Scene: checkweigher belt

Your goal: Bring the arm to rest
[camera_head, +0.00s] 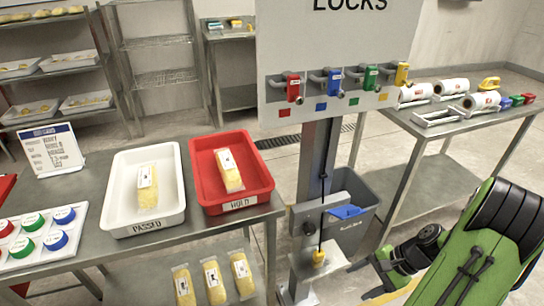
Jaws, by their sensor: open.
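My green and black arm reaches in from the lower right. My gripper (374,277) is low in the picture, its dark fingers pointing left. It is open, and no object shows between the fingers. It is in front of and to the right of the post under the lock board, apart from the table with the trays.
A white PASSED tray (121,217) and a red HOLD tray (262,186) each hold a yellow pack on the left table. The lock board (330,50) carries several padlocks. A grey bin (365,195) stands behind my gripper. A steel table (440,128) is at right.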

